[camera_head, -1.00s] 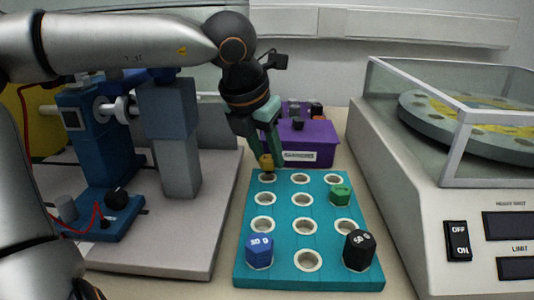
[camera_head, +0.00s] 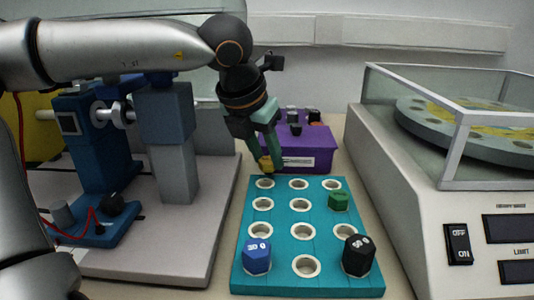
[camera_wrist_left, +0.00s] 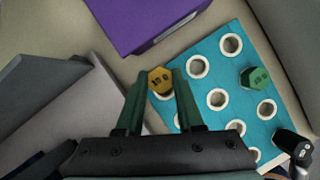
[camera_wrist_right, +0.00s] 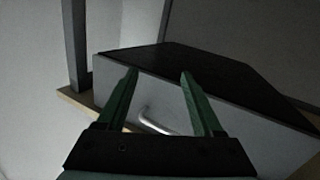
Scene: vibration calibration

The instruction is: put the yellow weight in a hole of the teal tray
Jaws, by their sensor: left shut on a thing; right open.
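The yellow weight (camera_head: 266,163) is between the fingertips of my left gripper (camera_head: 266,160), just above the far left hole of the teal tray (camera_head: 281,212). The left wrist view also shows the yellow weight (camera_wrist_left: 160,79) between the green fingers (camera_wrist_left: 159,86), over part of a hole at the tray's (camera_wrist_left: 215,65) corner. I cannot tell whether it touches the hole's rim. A green weight (camera_head: 338,201), a blue weight (camera_head: 257,256) and a black weight (camera_head: 358,255) sit in other holes. My right gripper (camera_wrist_right: 158,75) is open and empty in the right wrist view.
A purple box (camera_head: 305,149) holding dark weights stands behind the tray. A blue and grey machine (camera_head: 165,130) is on the left. A white device with a glass cover (camera_head: 415,200) is on the right. A grey box with a handle (camera_wrist_right: 165,115) faces my right gripper.

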